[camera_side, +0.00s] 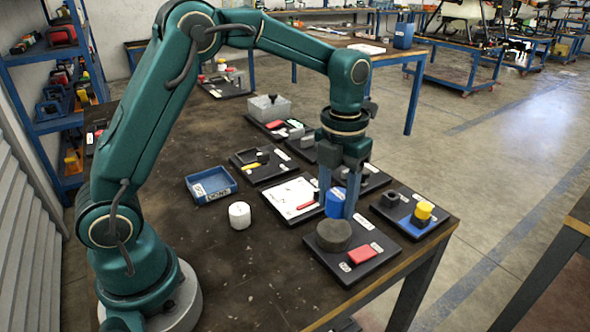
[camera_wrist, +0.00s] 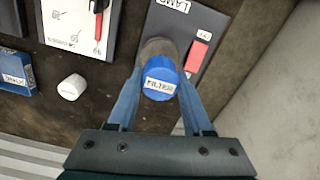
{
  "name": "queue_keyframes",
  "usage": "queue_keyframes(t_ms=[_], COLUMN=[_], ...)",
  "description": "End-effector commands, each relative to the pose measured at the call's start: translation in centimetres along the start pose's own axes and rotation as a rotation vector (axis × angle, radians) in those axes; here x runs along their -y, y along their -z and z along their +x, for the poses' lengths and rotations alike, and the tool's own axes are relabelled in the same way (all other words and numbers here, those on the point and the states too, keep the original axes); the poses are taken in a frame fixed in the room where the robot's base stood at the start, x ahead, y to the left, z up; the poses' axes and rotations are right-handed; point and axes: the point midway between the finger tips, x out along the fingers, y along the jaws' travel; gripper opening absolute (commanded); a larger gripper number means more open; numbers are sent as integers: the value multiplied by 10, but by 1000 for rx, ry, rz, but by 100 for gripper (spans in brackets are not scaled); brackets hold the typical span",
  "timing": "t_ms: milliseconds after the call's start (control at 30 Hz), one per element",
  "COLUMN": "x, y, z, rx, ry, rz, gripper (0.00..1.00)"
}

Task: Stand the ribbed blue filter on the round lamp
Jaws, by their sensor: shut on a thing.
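My gripper (camera_side: 337,212) points down with its two blue fingers shut on the blue filter (camera_side: 335,201). In the wrist view the filter (camera_wrist: 159,82) sits between the fingertips, with a white label reading FILTER facing the camera. Its ribs are too small to make out. The round lamp (camera_side: 334,236) is a dark grey disc on a black board (camera_side: 378,263) near the table's front right corner. The filter is over or just behind the lamp in the side view. In the wrist view it covers part of the lamp (camera_wrist: 155,47). I cannot tell whether they touch.
A red block (camera_side: 362,255) lies beside the lamp on the same board. A board with a yellow cylinder (camera_side: 423,212) is to the right.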

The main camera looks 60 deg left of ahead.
Motion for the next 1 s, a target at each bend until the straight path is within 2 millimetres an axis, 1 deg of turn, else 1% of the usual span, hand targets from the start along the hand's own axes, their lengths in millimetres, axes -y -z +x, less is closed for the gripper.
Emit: queue_keyframes(t_ms=[200,300,700,733,800,1000], x=[0,0,0,0,0,0], y=[1,1,0,0,0,0], z=[28,37,41,41,41,41], rx=[-4,-2,0,1,1,1], ry=[-2,-1,-1,-1,0,0], rz=[-2,-2,-3,-3,-3,-3], gripper=[0,0,0,58,80,80])
